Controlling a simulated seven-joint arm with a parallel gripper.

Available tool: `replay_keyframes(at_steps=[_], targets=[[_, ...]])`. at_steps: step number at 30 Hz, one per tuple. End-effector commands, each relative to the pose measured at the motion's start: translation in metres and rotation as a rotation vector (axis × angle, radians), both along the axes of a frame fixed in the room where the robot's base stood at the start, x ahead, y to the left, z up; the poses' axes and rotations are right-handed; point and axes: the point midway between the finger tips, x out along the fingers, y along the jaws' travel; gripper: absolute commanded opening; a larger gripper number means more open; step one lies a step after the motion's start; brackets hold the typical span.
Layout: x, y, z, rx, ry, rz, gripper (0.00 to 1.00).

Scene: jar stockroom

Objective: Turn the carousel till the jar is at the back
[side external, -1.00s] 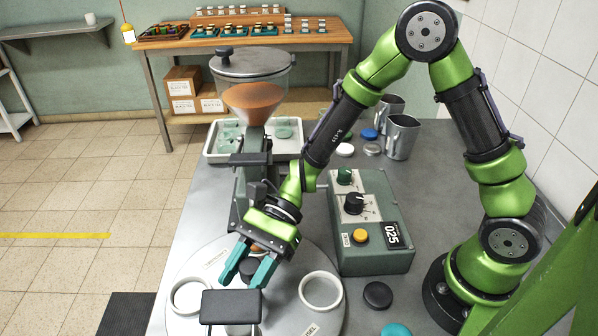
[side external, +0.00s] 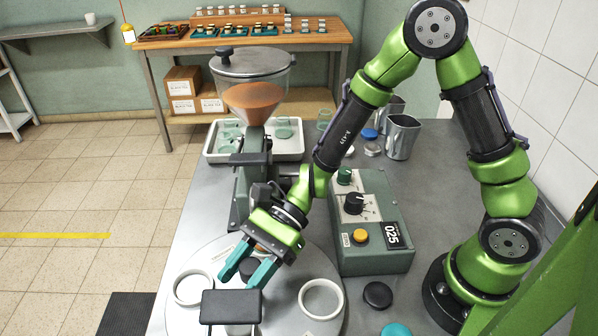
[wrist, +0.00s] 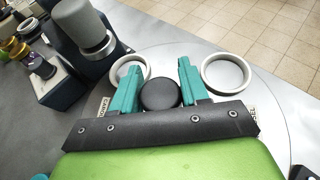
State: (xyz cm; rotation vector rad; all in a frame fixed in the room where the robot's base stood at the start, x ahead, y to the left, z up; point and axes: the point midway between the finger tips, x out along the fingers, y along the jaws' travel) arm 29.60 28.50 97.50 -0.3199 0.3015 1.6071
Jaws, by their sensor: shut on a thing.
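The carousel (side external: 285,318) is a pale grey disc at the bottom of the side view, with white ring-shaped holders. One holder (side external: 321,299) is at the right and another (side external: 194,287) at the left; both look empty. My gripper (side external: 248,270) is shut on the black round knob (wrist: 160,95) in the middle of the carousel, with a teal finger on each side. No jar is clearly visible on the carousel. The far side is partly hidden by my gripper, and the front by a black plate (side external: 231,306).
A hopper (side external: 253,95) with orange-brown powder stands behind the carousel. A green control box (side external: 375,255) with knobs is close to its right. A black lid (side external: 378,295) lies beside the box. Metal jugs (side external: 402,136) and a white tray (side external: 212,150) are farther back.

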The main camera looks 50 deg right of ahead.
Motion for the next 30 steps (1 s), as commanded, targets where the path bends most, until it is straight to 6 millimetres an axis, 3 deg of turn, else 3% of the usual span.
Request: replay_keyframes(at_steps=[30], targets=[[0.0069,-0.0026,0.0003,-0.001,0.001,-0.509,0.00]])
